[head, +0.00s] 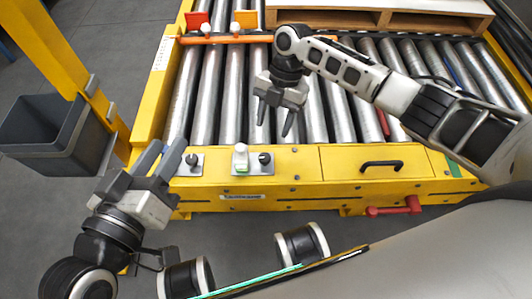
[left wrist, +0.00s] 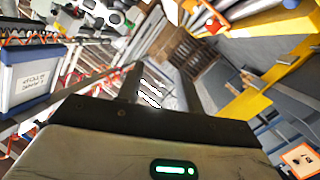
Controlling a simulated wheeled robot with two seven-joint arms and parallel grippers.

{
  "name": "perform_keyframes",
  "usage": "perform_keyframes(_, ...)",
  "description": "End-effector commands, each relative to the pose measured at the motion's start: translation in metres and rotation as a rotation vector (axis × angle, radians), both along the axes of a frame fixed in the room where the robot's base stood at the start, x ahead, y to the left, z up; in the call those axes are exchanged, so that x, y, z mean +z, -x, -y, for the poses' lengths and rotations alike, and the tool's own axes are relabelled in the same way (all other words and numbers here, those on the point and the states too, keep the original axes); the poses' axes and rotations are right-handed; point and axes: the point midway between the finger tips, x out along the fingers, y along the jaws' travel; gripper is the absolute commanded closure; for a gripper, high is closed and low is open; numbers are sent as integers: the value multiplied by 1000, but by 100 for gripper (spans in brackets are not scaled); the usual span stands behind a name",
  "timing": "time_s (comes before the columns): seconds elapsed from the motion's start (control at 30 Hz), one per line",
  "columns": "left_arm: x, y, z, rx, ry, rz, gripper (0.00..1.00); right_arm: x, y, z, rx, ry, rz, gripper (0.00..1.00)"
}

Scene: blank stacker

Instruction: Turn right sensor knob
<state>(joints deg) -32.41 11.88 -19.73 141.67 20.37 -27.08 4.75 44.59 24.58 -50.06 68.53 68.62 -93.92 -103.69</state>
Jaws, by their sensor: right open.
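Two small black knobs sit on the yellow front panel of the roller conveyor. The left knob (head: 192,159) is on its own metal plate. The right knob (head: 264,158) shares a metal plate with a white and green button block (head: 241,158). My right gripper (head: 275,128) is open and empty, pointing down over the rollers, just behind the right knob and apart from it in the picture. My left gripper (head: 162,158) is open at the panel's left corner, beside the left knob. Its two fingers also show apart in the left wrist view (left wrist: 163,85), with nothing between them.
Metal rollers (head: 205,95) fill the yellow frame, with a wooden pallet (head: 400,18) at the back. A black handle (head: 381,164) and a red handle (head: 395,207) stick out at the front right. A grey bin (head: 45,135) hangs at the left by a yellow post (head: 60,60).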

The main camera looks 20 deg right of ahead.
Motion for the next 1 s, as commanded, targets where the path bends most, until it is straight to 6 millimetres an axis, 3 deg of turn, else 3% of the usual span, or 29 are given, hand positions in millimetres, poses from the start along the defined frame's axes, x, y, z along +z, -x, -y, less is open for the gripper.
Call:
perform_keyframes(0.03,-2,0,1,-2,22,6,64,-16,4,-4,1,0,-3,49)
perform_keyframes(0.2,1,0,3,-10,87,16,64,-49,14,-14,0,-1,-2,49)
perform_keyframes(0.4,19,-10,1,-3,72,153,64,-77,22,-23,-1,0,0,49)
perform_keyframes(0.6,30,-15,-1,6,45,242,64,-88,25,-26,-2,1,1,49)
perform_keyframes(0.87,32,-16,-2,8,42,251,64,-88,25,-27,-2,0,2,49)
perform_keyframes(0.9,32,-16,-2,8,43,250,64,-88,25,-27,-2,0,2,51)
perform_keyframes(1.0,32,-16,-2,8,43,249,64,-88,25,-27,-2,0,2,79)
